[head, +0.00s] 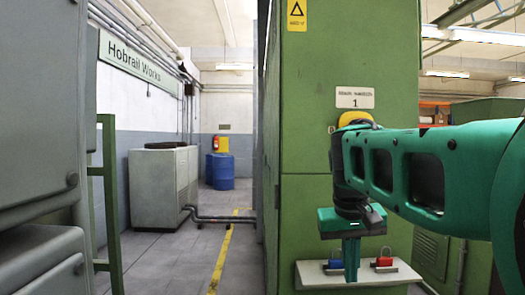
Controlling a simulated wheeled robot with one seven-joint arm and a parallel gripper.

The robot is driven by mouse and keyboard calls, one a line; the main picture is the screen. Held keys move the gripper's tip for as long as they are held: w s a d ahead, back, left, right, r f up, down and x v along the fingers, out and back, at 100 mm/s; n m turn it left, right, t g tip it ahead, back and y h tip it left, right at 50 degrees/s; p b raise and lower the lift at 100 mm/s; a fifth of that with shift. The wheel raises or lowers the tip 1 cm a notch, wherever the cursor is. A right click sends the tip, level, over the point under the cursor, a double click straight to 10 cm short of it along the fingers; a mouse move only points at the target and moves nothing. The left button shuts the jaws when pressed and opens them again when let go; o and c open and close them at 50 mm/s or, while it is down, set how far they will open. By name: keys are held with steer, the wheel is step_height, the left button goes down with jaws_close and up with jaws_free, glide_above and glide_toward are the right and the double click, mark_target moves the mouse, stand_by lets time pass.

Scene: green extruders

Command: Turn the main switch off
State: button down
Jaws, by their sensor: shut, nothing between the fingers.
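The main switch (352,118) shows only as a yellow edge on the green cabinet (300,110), just under a white plate reading "Main switch 1" (355,97). My wrist hides most of the switch, so its handle and position cannot be seen. My gripper (351,278) points down, shut and empty, well below the switch. Its fingers are in front of a small pale shelf on the cabinet.
The pale shelf (312,276) holds a blue padlock (335,263) and a red padlock (384,261) on either side of my fingers. A grey machine (30,130) stands at the left. The aisle between, with a yellow floor line (222,258), is clear.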

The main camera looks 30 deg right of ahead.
steer(key=w+d+r+h, duration=0.1)
steer(key=w+r, duration=0.4)
steer(key=r, duration=0.6)
steer(key=w+d+r+h, duration=0.2)
steer(key=w+r, duration=0.3)
steer(key=r, duration=0.6)
steer(key=w+d+r+h, duration=0.1)
steer(key=w+d+r, duration=0.2)
steer(key=r, duration=0.8)
steer(key=shift+w+r+h, duration=0.35)
steer(key=shift+w+h, duration=0.05)
steer(key=shift+w, duration=0.75)
steer(key=s+d+f, duration=0.1)
steer(key=d+f, duration=0.7)
steer(key=d, duration=0.1)
steer(key=shift+s+d, duration=0.15)
